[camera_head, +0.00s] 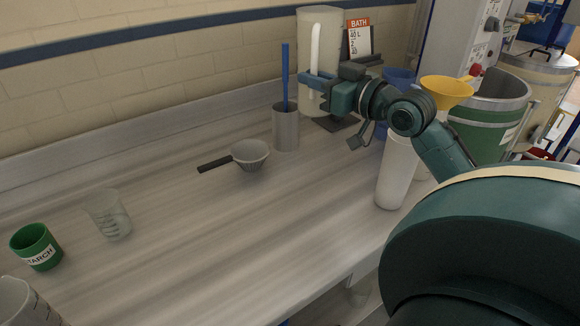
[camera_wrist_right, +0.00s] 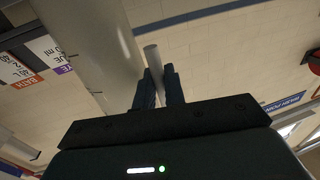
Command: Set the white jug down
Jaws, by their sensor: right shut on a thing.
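The white jug (camera_head: 326,22) is a tall, pale cylinder with an upright white handle, near the wall at the back of the counter (camera_head: 180,240). My right gripper (camera_head: 318,80) is shut on the handle. In the right wrist view, the closed fingers (camera_wrist_right: 160,88) grip the round handle bar (camera_wrist_right: 153,58), with the jug's pale wall (camera_wrist_right: 85,40) to the left. The jug looks upright in the head view. Its base is close to a dark flat pad (camera_head: 345,122), and I cannot tell whether they touch. My left gripper is out of view.
A metal cup (camera_head: 286,130) with a blue stick stands left of the jug. A strainer (camera_head: 250,152), a clear beaker (camera_head: 110,215) and a green cup (camera_head: 36,247) stand further left. A white container (camera_head: 396,175) is below my right arm. The counter's middle is clear.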

